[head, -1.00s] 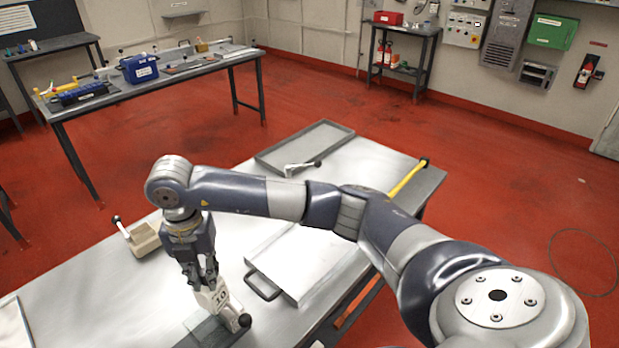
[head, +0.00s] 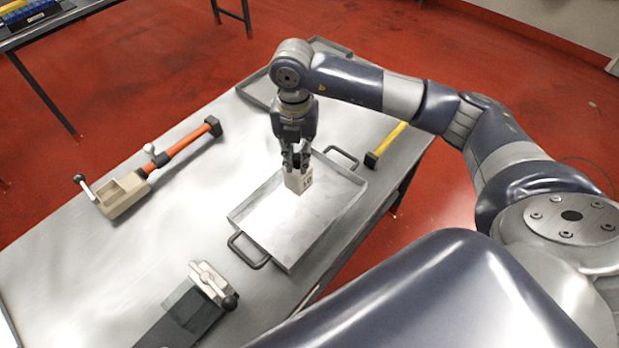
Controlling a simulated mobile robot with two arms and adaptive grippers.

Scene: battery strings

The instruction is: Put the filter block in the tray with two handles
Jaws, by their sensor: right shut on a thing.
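The filter block (head: 299,180), a small pale beige block with a dark marking on its front, is held in my right gripper (head: 296,160). The gripper points down and its fingers are shut on the block's top. The tray with two handles (head: 262,245), shallow grey metal with dark loop handles at its near and far ends, lies on the table. The block is upright over the tray's far part; I cannot tell whether it touches the tray floor. My left gripper is not in view.
A second grey tray (head: 256,92) lies at the table's far end, partly behind my arm. A beige holder (head: 124,196), an orange-handled tool (head: 186,142) and a yellow-handled tool (head: 387,142) lie around. A lever clamp (head: 212,283) sits on a dark strip in front. The left tabletop is mostly clear.

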